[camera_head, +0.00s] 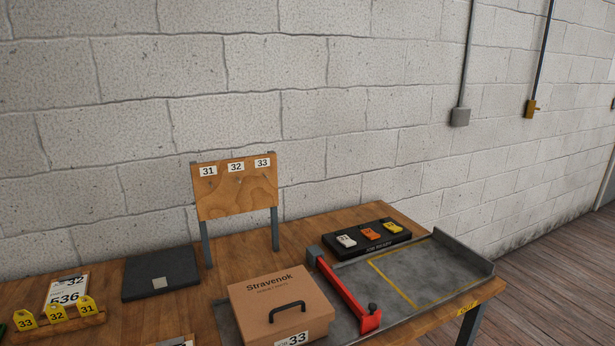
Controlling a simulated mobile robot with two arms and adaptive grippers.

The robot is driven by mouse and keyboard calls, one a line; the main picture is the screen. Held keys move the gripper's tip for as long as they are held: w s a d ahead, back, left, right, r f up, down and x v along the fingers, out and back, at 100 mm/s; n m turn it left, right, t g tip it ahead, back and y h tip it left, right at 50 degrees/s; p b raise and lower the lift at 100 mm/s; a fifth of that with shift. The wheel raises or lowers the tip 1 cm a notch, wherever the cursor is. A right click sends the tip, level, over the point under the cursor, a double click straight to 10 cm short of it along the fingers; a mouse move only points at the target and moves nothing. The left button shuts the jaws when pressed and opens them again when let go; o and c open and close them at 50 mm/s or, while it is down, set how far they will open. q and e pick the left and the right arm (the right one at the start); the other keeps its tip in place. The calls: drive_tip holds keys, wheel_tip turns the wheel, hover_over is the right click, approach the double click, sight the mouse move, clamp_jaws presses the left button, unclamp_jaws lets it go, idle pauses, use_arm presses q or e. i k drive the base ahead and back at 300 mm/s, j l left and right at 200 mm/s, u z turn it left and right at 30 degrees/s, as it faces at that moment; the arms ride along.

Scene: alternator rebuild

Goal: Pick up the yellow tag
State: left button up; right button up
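Three yellow tags stand in a small wooden holder (75,324) at the lower left. They are tag 33 (25,320), tag 32 (56,314) and tag 31 (87,306). Another small yellow piece (393,227) lies in a black tray (354,253) at the back right, beside an orange piece (370,233) and a white piece (346,241). I cannot tell from the picture which one the task names. Neither of my grippers is in view.
A cardboard box (257,296) with a black handle stands at the front middle. A red bar (345,295) lies on a grey metal plate (440,265) to its right. A wooden board (238,190) on posts and a dark flat pad (145,282) are behind.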

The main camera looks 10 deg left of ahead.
sight(27, 322)
drive_tip(key=u, duration=1.8)
